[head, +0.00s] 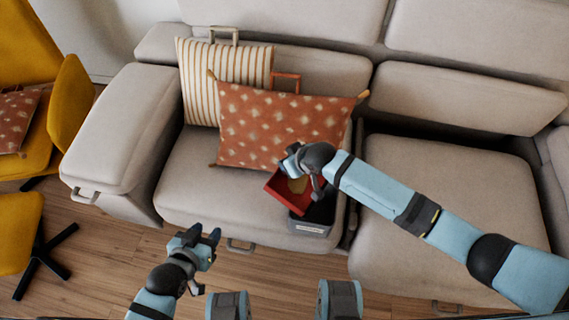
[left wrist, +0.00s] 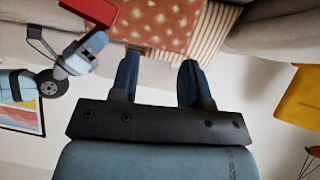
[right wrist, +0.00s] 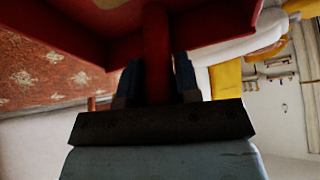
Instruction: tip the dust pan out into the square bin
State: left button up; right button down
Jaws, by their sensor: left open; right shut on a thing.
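The red dust pan (head: 279,192) is held over the seat of the left sofa section, partly above the square bin. A tan patch (head: 298,184) shows in the pan. My right gripper (head: 292,163) is shut on the pan's handle, which runs between the fingers in the right wrist view (right wrist: 157,55). The dark grey square bin (head: 311,227) has a pale label and stands at the seat's front edge; the pan and my right arm hide part of it. My left gripper (head: 206,235) is open and empty, left of the bin. The pan's edge shows in the left wrist view (left wrist: 88,10).
A rust spotted cushion (head: 270,125) and a striped cushion (head: 205,75) lean on the sofa back behind the pan. The sofa armrest (head: 120,130) is at left, with yellow chairs (head: 70,105) beyond. The wooden floor (head: 110,255) is clear near my left gripper.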

jog(key=s+d+y+b, duration=0.1)
jog(key=b, duration=0.1)
jog(key=d+r+t+y+b, duration=0.1)
jog(key=b, duration=0.1)
jog(key=shift+s+d+r, duration=0.2)
jog(key=shift+s, duration=0.15)
pick_arm(q)
jog(key=shift+t+h, duration=0.6)
jog(key=shift+t, duration=0.1)
jog(key=f+b, duration=0.1)
jog(key=b, duration=0.2)
jog(key=w+d+f+b, duration=0.1)
jog(key=b, duration=0.2)
jog(key=d+f+b, duration=0.1)
jog(key=b, duration=0.2)
jog(key=shift+w+f+b, duration=0.15)
jog(key=shift+f+b, duration=0.2)
jog(key=shift+b, duration=0.05)
pick_arm(e)
jog(key=s+d+r+t+y, duration=0.2)
jog(key=s+d+t+y, duration=0.3)
jog(key=d+y, duration=0.1)
jog(key=shift+d+r+m, duration=0.25)
jog(key=shift+d+m, duration=0.15)
jog(key=shift+d, duration=0.5)
pick_arm(q)
jog(key=shift+a+f, duration=0.15)
jog(key=shift+f, duration=0.15)
pick_arm(e)
jog(key=shift+s, duration=0.1)
